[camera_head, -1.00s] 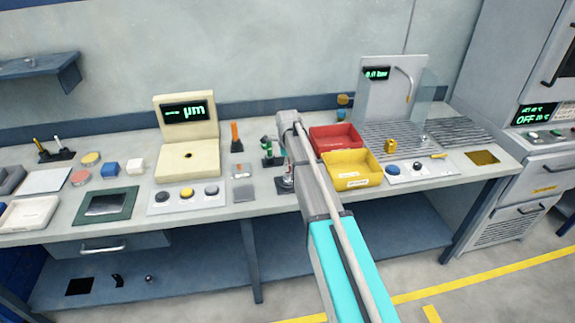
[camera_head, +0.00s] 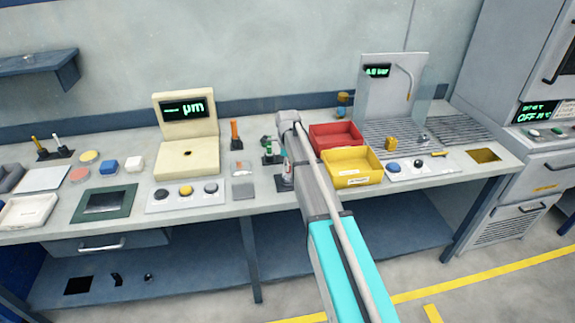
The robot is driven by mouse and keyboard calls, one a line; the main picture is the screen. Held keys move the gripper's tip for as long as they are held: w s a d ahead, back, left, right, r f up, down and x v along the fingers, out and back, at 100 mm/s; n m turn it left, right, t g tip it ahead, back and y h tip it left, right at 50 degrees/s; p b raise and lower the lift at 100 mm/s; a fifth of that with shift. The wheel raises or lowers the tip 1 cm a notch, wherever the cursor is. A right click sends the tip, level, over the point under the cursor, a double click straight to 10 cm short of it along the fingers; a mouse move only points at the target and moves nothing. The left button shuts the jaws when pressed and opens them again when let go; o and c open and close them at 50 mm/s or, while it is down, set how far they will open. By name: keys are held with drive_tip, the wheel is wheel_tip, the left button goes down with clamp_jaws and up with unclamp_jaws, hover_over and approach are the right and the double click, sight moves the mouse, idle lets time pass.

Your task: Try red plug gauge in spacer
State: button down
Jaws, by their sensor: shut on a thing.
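My gripper (camera_head: 286,179) is at the front of the bench, just beyond the end of my arm, which partly covers it. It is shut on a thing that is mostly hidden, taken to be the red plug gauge. Below it is a dark flat plate (camera_head: 283,187); the spacer cannot be made out there. A gauge with an orange handle (camera_head: 234,132) stands upright in a dark holder to the left. A green-topped gauge (camera_head: 268,146) stands in another holder just behind my gripper.
A red bin (camera_head: 336,128) and a yellow bin (camera_head: 355,181) stand right of my arm. A grey block (camera_head: 243,190) and a three-button panel (camera_head: 160,204) lie left. A cream gauge station (camera_head: 187,169) with a display stands behind them.

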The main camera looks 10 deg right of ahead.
drive_tip(key=shift+f+b, duration=0.5)
idle(0.4)
drive_tip(key=shift+r, duration=0.2)
idle(1.1)
drive_tip(key=shift+r+p, duration=3.6)
drive_tip(key=shift+p, duration=0.2)
